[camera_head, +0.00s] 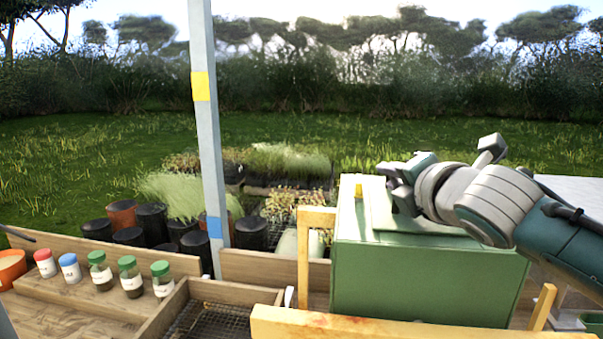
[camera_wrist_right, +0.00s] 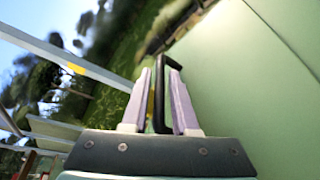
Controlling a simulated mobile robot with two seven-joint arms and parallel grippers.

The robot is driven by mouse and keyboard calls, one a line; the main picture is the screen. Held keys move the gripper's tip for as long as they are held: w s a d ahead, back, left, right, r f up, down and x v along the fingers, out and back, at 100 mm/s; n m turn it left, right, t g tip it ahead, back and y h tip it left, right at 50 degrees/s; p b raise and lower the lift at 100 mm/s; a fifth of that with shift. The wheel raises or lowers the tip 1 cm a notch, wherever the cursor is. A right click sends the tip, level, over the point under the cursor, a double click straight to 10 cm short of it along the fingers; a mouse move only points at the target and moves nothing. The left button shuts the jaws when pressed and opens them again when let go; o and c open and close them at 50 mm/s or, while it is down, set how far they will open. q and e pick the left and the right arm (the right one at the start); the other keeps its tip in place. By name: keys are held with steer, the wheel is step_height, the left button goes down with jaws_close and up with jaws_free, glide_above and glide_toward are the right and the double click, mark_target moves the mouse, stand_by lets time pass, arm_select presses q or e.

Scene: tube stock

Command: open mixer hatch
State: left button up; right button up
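The mixer is a green box (camera_head: 425,275) right of centre in the head view, with a lighter green lid or hatch (camera_head: 385,215) on its top. The hatch looks closed and flat. My right gripper (camera_head: 393,188) is over the hatch, reaching in from the right. In the right wrist view its two pale fingers (camera_wrist_right: 160,100) stand apart on either side of a black handle (camera_wrist_right: 159,72). Small gaps seem to show beside the handle, so I see no firm grip. The green panel (camera_wrist_right: 235,80) lies right of the fingers. My left gripper is not in view.
A grey post (camera_head: 207,140) with yellow and blue bands stands left of the mixer. Wooden rails (camera_head: 400,328) run in front of it. Jars with green lids (camera_head: 130,280) stand on the left bench, beside a mesh-bottomed tray (camera_head: 205,322). Black pots and seedlings are behind.

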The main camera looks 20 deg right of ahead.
jaws_close()
stand_by(1.3)
